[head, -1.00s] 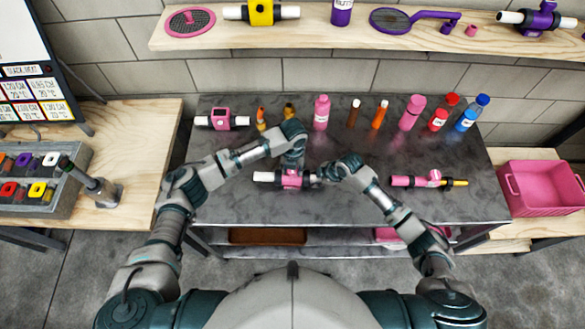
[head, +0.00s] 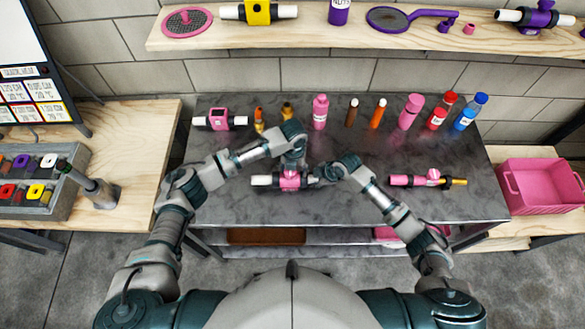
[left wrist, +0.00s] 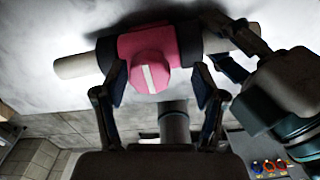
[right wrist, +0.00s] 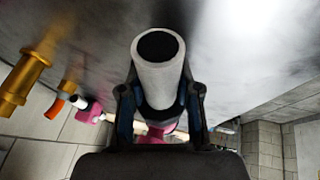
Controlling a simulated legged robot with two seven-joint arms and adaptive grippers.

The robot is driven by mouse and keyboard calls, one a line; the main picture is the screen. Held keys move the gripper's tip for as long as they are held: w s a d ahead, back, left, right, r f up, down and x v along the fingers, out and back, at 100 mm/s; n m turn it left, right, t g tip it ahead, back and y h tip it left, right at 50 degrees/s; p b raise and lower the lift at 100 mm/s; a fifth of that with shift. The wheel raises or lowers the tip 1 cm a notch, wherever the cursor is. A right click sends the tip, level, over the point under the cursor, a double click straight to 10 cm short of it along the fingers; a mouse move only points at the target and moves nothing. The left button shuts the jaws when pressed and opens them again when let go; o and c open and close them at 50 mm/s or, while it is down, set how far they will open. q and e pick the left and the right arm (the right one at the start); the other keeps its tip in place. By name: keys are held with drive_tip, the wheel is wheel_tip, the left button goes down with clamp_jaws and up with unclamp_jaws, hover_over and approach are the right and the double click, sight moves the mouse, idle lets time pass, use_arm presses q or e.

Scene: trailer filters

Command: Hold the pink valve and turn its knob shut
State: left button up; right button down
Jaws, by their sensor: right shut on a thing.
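The pink valve (head: 289,180) lies on the dark table in front of me, with white pipe ends and dark bands. Its pink knob (left wrist: 150,72) has a white stripe running crosswise to the pipe. My left gripper (head: 292,164) is above the valve. In the left wrist view its open fingers (left wrist: 158,88) stand on both sides of the knob, with gaps visible. My right gripper (head: 319,178) is shut on the valve's right pipe end. The right wrist view shows that white pipe end (right wrist: 158,80) between the fingers (right wrist: 160,98).
Another pink valve (head: 220,119) lies at the back left of the table. Several bottles, including a pink one (head: 320,112), stand along the back. A pink pipe piece (head: 408,181) lies to the right. A pink crate (head: 541,187) stands beyond the table's right edge.

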use_arm(q)
drive_tip(key=shift+a, duration=0.1)
use_arm(e)
drive_tip(key=shift+d, duration=0.1)
use_arm(q)
drive_tip(key=shift+r, duration=0.2)
use_arm(e)
drive_tip(key=shift+w, duration=0.1)
drive_tip(key=shift+d, duration=0.1)
use_arm(q)
wheel_tip(320, 180, up, 12)
drive_tip(key=shift+f, duration=0.25)
drive_tip(key=shift+w, duration=0.1)
use_arm(e)
drive_tip(key=c, duration=0.7)
unclamp_jaws()
